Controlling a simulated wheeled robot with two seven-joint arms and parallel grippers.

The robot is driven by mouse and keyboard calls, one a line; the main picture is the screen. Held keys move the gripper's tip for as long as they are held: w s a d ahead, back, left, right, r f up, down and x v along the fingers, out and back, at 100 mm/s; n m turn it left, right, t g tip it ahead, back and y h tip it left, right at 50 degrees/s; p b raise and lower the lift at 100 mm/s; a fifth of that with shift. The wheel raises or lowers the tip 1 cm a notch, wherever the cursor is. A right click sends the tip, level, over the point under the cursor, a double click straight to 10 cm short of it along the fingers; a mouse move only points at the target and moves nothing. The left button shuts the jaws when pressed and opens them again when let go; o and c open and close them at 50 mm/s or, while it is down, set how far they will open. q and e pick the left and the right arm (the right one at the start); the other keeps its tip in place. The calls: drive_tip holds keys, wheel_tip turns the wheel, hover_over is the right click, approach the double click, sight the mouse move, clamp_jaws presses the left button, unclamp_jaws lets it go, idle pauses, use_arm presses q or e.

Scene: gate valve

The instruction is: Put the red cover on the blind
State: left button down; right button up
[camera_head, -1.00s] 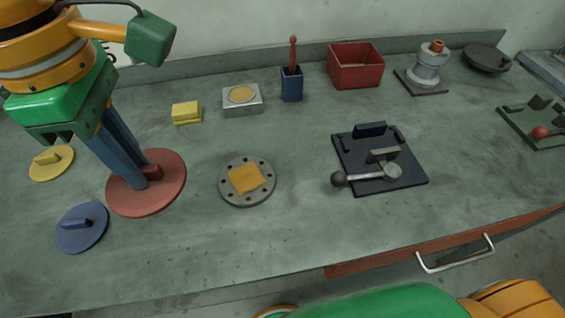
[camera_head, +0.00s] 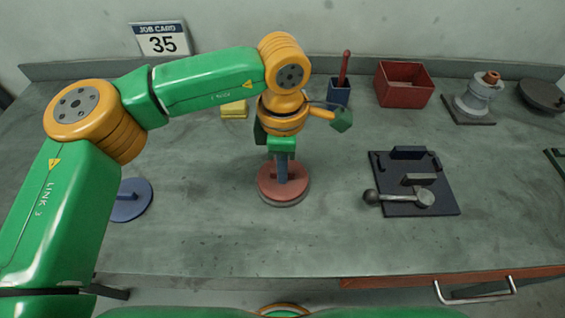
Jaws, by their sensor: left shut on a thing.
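The red cover (camera_head: 299,186) is a flat round disc in the middle of the bench, directly over the grey round blind (camera_head: 284,205). Only a strip of the blind's grey rim shows below the cover's front edge; its bolt holes and the orange patch are hidden. My left gripper (camera_head: 284,178) points straight down and is shut on the raised handle of the red cover. The cover looks level and roughly centred; I cannot tell whether it rests on the blind or hangs just above it. My right gripper is out of view.
A blue cover (camera_head: 131,200) lies at left, partly behind my left arm. A dark plate with a lever (camera_head: 415,185) stands to the right. Behind are a yellow block (camera_head: 234,109), a blue holder (camera_head: 339,93), a red bin (camera_head: 404,85) and a grey fitting (camera_head: 477,98). The front middle is clear.

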use_arm(q)
drive_tip(key=shift+f, duration=0.15)
drive_tip(key=c, duration=0.9)
unclamp_jaws()
wheel_tip(320, 180, up, 12)
drive_tip(key=shift+r+p, duration=0.2)
drive_tip(key=shift+p, duration=0.15)
drive_tip(key=shift+s, duration=0.1)
